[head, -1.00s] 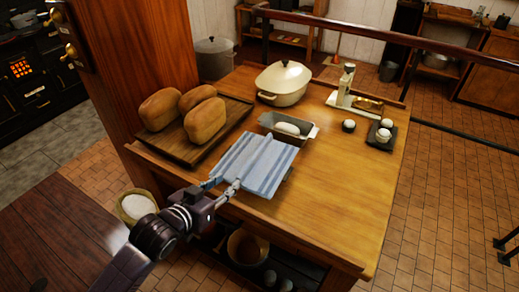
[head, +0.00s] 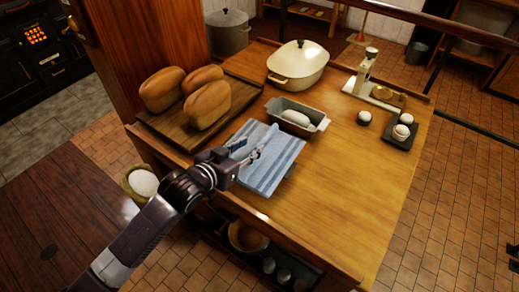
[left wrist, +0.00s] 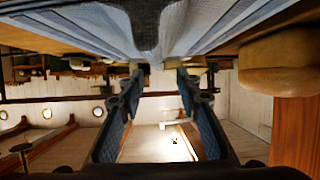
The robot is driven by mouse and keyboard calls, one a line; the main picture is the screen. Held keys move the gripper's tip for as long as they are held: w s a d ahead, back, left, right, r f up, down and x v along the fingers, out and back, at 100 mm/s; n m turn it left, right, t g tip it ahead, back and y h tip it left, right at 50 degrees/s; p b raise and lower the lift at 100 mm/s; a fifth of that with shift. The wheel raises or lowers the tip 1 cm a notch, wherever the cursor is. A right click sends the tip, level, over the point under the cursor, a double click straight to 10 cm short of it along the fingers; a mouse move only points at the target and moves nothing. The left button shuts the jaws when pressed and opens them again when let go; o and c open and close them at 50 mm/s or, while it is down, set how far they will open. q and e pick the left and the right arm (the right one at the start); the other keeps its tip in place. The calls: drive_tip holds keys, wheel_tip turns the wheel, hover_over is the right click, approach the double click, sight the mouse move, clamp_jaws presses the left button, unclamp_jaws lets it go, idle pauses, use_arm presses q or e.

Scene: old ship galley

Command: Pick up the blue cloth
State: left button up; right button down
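The blue cloth (head: 278,168), pale blue with white stripes, lies on the wooden table near its front left edge. It has a raised fold along its middle. My left gripper (head: 257,150) is over the cloth, its fingers at the raised fold. In the left wrist view, the cloth (left wrist: 215,22) fills the top and its fold comes down toward the fingertips. The fingers (left wrist: 161,72) stand apart there with a clear gap. Whether they touch the fold I cannot tell.
A loaf tin (head: 310,123) with dough stands just behind the cloth. A wooden board (head: 165,128) with three loaves is at left. The table's front right is clear.

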sight(259, 144)
use_arm(q)
drive_tip(key=shift+w, duration=0.1)
drive_tip(key=shift+w+d+f, duration=0.15)
drive_tip(key=shift+d+f, duration=0.05)
drive_tip(key=x, duration=0.2)
drive_tip(key=p+x, duration=0.1)
drive_tip(key=x, duration=0.1)
drive_tip(key=shift+d+f, duration=0.25)
drive_tip(key=shift+f+p, duration=0.15)
drive_tip(key=shift+p, duration=0.15)
use_arm(e)
drive_tip(key=shift+s+d+r, duration=0.1)
drive_tip(key=shift+s+r, duration=0.05)
drive_tip(key=shift+r, duration=0.3)
drive_tip(key=shift+s+d+r, duration=0.1)
drive_tip(key=shift+s+r, duration=0.05)
drive_tip(key=shift+r, duration=0.25)
use_arm(q)
clamp_jaws()
